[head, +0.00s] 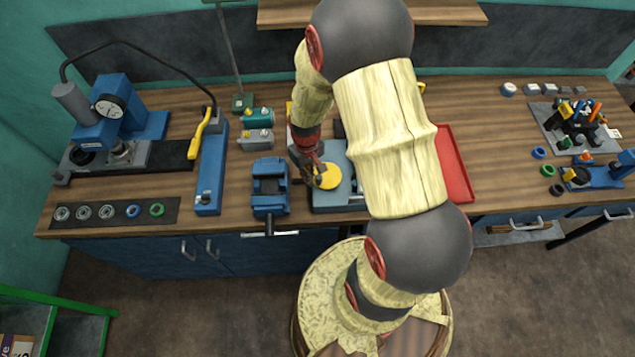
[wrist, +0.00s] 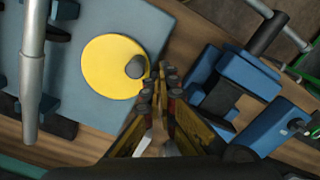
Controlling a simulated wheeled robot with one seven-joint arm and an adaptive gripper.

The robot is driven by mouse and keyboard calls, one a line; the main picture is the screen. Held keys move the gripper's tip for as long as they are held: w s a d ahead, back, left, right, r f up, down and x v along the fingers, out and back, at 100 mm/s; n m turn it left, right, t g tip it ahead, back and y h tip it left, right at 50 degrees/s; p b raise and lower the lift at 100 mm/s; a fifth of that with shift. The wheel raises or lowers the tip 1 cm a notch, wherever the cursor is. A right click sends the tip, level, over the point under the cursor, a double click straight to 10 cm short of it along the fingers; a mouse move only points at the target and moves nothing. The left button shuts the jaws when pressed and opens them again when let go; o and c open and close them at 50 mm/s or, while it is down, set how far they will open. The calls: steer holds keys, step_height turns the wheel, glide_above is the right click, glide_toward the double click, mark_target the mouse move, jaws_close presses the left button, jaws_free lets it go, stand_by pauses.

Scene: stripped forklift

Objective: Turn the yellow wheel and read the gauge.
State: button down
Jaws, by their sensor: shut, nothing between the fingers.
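The yellow wheel (head: 328,178) is a flat disc on a grey block near the bench's front edge, partly behind my gripper. In the wrist view the yellow wheel (wrist: 105,70) shows whole, with a dark round knob (wrist: 135,67) near its edge. My gripper (head: 312,175) is at the wheel's left side. In the wrist view my gripper's fingertips (wrist: 160,84) are together and empty, close beside the wheel's rim near the knob. I cannot tell whether they touch it. A round white-faced gauge (head: 110,106) stands on a blue press at the left; its reading is too small to tell.
A blue vise (head: 269,188) stands just left of the wheel's grey block (head: 337,200). A blue bar with a yellow lever (head: 199,135) is further left. A red tray (head: 453,165) lies right of my arm. The bench is clear between tray and right-hand tools.

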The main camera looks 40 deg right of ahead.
mark_target(326, 183)
steer(key=shift+f+b, duration=0.55)
steer(key=shift+f, duration=0.4)
steer(key=shift+d, duration=0.1)
steer(key=shift+s+d, duration=0.25)
steer(key=shift+d, duration=0.05)
steer(key=shift+s+d, duration=0.15)
steer(key=shift+d, duration=0.05)
steer(key=shift+s+d, duration=0.25)
steer(key=shift+d, duration=0.2)
steer(key=shift+s, duration=0.1)
steer(key=shift+s+d, duration=0.25)
steer(key=shift+d, duration=0.2)
steer(key=shift+s+d, duration=0.55)
steer(key=shift+d, duration=0.3)
